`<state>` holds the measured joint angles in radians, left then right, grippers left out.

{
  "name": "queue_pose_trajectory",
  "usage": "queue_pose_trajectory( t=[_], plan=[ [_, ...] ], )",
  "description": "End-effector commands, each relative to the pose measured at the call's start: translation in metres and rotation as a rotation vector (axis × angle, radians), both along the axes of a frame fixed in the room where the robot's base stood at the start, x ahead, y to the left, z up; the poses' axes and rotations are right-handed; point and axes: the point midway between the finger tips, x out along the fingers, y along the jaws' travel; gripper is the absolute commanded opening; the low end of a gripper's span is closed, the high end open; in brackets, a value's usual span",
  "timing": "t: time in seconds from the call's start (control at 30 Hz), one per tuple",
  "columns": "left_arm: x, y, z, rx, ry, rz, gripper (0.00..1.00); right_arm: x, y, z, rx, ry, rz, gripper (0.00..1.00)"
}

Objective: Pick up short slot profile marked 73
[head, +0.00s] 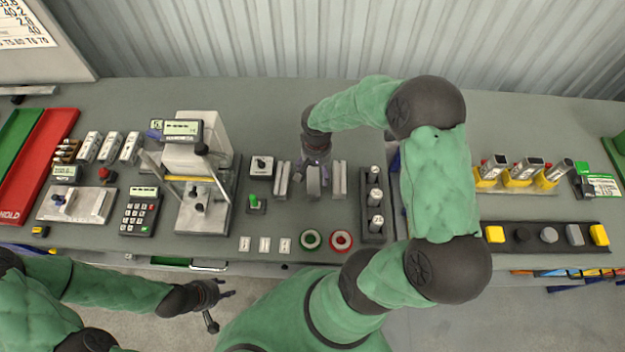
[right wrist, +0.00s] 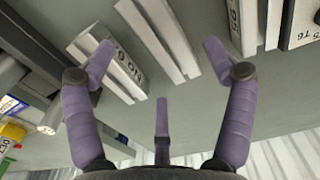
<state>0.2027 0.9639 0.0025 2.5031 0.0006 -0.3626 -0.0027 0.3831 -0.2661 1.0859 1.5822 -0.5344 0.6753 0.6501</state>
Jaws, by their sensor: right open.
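Several pale slot profiles stand on the grey table. In the head view they are a left pair (head: 282,178), a middle one (head: 313,183) and a right one (head: 339,179). My right gripper (head: 314,164) is above the middle profile. In the right wrist view its purple fingers (right wrist: 168,75) are spread and empty, with the middle profile (right wrist: 160,38) beyond them. The right profile (right wrist: 108,62) appears there at left, partly behind a finger, with a partly hidden mark. I cannot make out a 73 on any of them. My left gripper (head: 216,296) is open and empty in front of the table.
A black rack with silver cylinders (head: 375,200) stands right of the profiles. A corrugated wall is behind.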

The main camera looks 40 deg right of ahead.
Motion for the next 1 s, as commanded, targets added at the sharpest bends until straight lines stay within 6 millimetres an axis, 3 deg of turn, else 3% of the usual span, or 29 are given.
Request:
queue_pose_trajectory(
  t=[0.4,0.67,0.9,1.0],
  plan=[
    [0.000,0.000,-0.004,0.000,0.000,0.000,0.40,-0.001,0.001,-0.047,0.002,0.002,-0.001,0.84],
    [0.000,0.000,-0.004,0.000,0.000,0.000,0.40,-0.001,0.001,-0.051,0.001,-0.001,0.000,0.84],
    [0.000,0.000,-0.004,0.000,0.000,0.000,0.40,-0.001,0.002,-0.051,0.001,0.000,0.000,0.19],
    [0.000,0.000,-0.004,0.000,0.000,0.000,0.40,-0.001,0.001,-0.051,0.001,-0.001,0.000,0.17]
  ],
)
